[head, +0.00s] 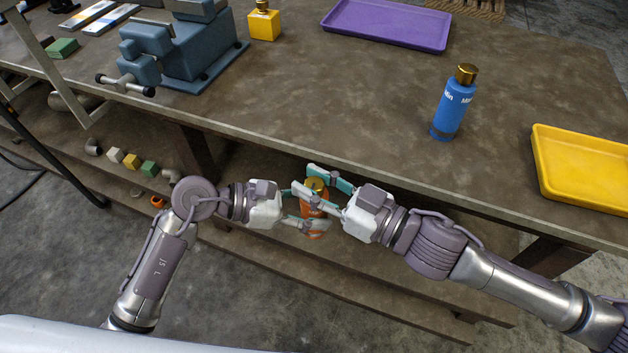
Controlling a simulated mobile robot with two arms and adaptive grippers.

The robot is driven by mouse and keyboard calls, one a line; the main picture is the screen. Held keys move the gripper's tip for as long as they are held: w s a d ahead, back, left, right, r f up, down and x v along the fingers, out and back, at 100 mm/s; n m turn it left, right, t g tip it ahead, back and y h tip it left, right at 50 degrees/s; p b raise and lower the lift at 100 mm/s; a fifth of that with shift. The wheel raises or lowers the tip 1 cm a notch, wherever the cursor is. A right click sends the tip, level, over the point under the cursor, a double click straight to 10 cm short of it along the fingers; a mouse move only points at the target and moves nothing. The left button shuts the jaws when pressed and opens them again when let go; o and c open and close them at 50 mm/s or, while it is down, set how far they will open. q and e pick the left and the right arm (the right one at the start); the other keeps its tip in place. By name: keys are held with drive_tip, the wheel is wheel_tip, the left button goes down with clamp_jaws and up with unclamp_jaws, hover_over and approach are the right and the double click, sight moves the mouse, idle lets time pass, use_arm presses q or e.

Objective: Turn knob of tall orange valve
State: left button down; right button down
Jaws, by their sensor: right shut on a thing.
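The tall orange valve (314,229) stands roughly upright between my two grippers, in front of the workbench edge. Its gold knob (316,185) is on top. My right gripper (311,181) comes in from the right, with its teal-tipped fingers on either side of the knob, shut on it. My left gripper (306,212) comes in from the left, with its fingers at the orange body, lower than the right one. The fingers partly cover the body, and I cannot tell whether the left one grips it. I cannot tell whether the base rests on the lower shelf.
The workbench (340,100) carries a blue vise (180,50), a yellow bottle (264,22), a purple tray (388,22), a blue bottle (453,105) and a yellow tray (585,165). Small blocks and fittings lie on the lower shelf (95,190) at left. The bench middle is clear.

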drive_tip(key=shift+m+t+h, duration=0.3)
drive_tip(key=shift+t, duration=0.1)
drive_tip(key=shift+a, duration=0.1)
drive_tip(key=m+t+h, duration=0.3)
drive_tip(key=shift+s+r+m+t, duration=0.1)
drive_tip(key=shift+m+t, duration=0.2)
drive_tip(key=shift+t, duration=0.1)
drive_tip(key=shift+m+t+h, duration=0.95)
drive_tip(key=shift+m+h, duration=0.2)
drive_tip(key=shift+h, duration=0.6)
drive_tip(key=shift+m+t+h, duration=0.95)
drive_tip(key=shift+m+h, duration=0.2)
drive_tip(key=shift+h, duration=0.6)
drive_tip(key=shift+d, duration=0.2)
drive_tip(key=c, duration=0.8)
unclamp_jaws()
drive_tip(key=shift+o, duration=0.2)
drive_tip(key=shift+a+y, duration=0.1)
drive_tip(key=shift+y, duration=0.3)
